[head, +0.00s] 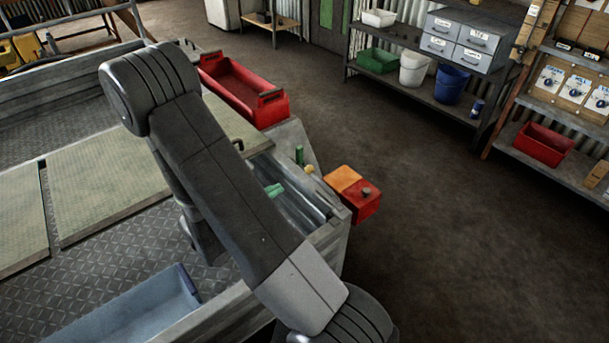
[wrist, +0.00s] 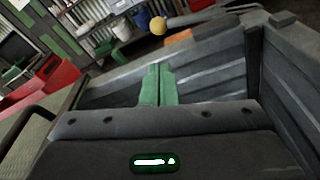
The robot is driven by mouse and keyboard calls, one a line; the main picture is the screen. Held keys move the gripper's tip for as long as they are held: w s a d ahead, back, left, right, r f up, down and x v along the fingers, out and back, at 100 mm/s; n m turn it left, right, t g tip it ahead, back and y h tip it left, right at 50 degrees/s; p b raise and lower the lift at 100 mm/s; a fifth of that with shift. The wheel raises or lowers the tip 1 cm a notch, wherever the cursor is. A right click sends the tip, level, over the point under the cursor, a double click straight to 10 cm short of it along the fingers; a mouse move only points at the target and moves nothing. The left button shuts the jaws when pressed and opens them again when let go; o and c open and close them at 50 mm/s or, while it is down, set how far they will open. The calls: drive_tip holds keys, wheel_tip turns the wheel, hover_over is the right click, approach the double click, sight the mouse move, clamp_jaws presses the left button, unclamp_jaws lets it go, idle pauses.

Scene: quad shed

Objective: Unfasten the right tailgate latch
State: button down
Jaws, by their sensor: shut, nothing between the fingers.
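The right tailgate latch shows in the wrist view as a round yellow knob (wrist: 158,25) on a dark bar running to the right. In the head view the knob (head: 309,169) is small, at the corner of the grey trailer, beside a short green upright post (head: 299,155). My gripper (wrist: 158,70) has green fingers, pressed together and empty. In the head view its green fingertips (head: 274,190) show just past my arm, to the left of the knob. In the wrist view the knob lies beyond the fingertips, apart in the picture; the true gap is hard to judge.
Ribbed grey trailer walls (wrist: 205,65) stand close around my fingers. An orange and red lamp (head: 365,200) juts out at the corner. A red tray (head: 270,112) sits on the trailer's far side. A blue-grey bin (head: 150,305) is near. Open floor (head: 450,240) lies to the right.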

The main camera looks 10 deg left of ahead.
sight(301, 177)
drive_tip(key=shift+w+d, duration=0.1)
drive_tip(key=shift+x, duration=4.9)
drive_tip(key=shift+r, duration=0.1)
